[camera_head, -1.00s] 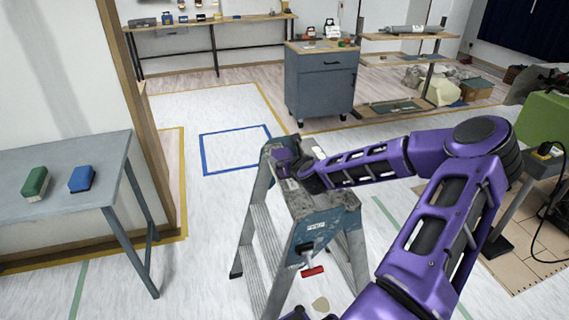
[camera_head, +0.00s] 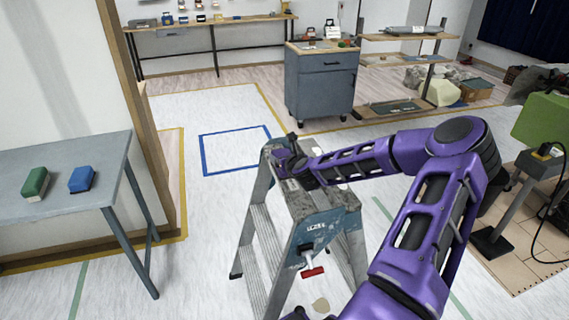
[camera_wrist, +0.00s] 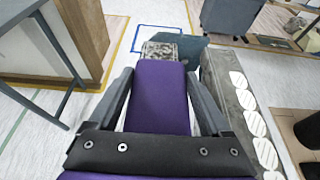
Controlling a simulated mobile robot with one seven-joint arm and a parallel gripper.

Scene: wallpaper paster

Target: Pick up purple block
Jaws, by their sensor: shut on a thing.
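The purple block (camera_wrist: 160,97) lies lengthwise between the two grey fingers of my gripper (camera_wrist: 160,76) in the wrist view. My gripper is shut on it, with a finger along each side. In the head view my gripper (camera_head: 289,163) is at the top of the grey stepladder (camera_head: 325,198), near its far left corner. A small purple patch shows there, but block and gripper are hard to tell apart. I cannot tell whether the block touches the ladder top or is just above it.
A grey table (camera_head: 70,160) at left holds a green block (camera_head: 36,181) and a blue block (camera_head: 81,179). A red-handled tool (camera_head: 312,271) hangs on the ladder's side. A grey cabinet (camera_head: 320,85) stands behind. The floor inside the blue taped square (camera_head: 235,150) is clear.

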